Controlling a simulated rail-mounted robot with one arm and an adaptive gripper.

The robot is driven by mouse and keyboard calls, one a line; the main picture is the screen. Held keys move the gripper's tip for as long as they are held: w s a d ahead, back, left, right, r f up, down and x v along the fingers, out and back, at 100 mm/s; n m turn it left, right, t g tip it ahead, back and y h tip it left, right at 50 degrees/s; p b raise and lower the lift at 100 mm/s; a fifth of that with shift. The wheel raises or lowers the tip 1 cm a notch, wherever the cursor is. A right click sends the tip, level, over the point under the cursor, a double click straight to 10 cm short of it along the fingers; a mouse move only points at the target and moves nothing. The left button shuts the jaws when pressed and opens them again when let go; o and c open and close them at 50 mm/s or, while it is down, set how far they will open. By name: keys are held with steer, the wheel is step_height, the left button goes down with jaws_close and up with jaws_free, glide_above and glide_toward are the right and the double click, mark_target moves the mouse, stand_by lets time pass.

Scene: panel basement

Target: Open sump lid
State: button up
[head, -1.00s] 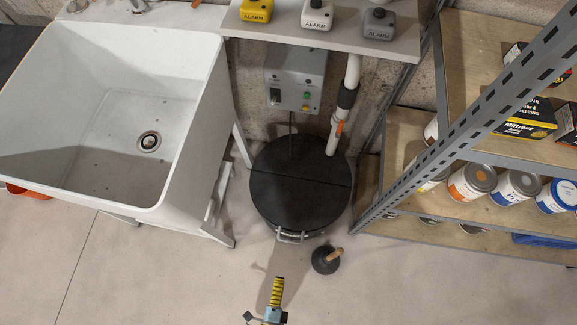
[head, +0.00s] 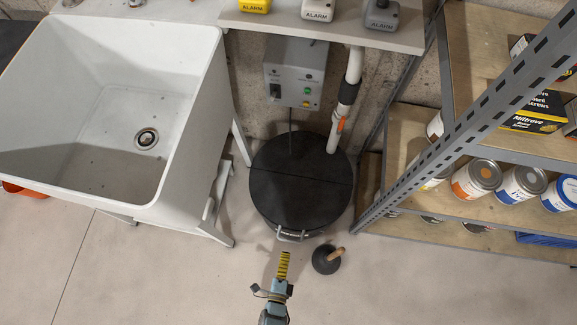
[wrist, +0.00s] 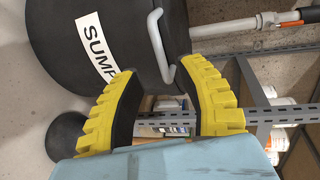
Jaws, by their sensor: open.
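The sump lid (head: 300,184) is a round black cover lying flat and closed on a black basin, with a seam across it. A grey bar handle (head: 292,236) is at its front edge. In the wrist view the basin (wrist: 75,55) carries a white SUMP label (wrist: 97,45), and the handle (wrist: 160,50) lies just beyond my fingertips. My gripper (head: 283,255) is in front of the handle in the head view. Its yellow-padded fingers (wrist: 165,75) are apart, with nothing between them. I cannot tell whether a finger touches the handle.
A black plunger (head: 326,259) with a wooden handle stands just right of my gripper. A white sink (head: 190,150) is on the left and a metal shelf (head: 440,150) with cans on the right. A white pipe (head: 351,75) and a control box (head: 294,80) are behind the lid.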

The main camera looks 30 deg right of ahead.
mark_target(289, 240)
steer(key=b+x, duration=0.1)
steer(key=x, duration=0.6)
steer(key=shift+w+d, duration=0.1)
jaws_close()
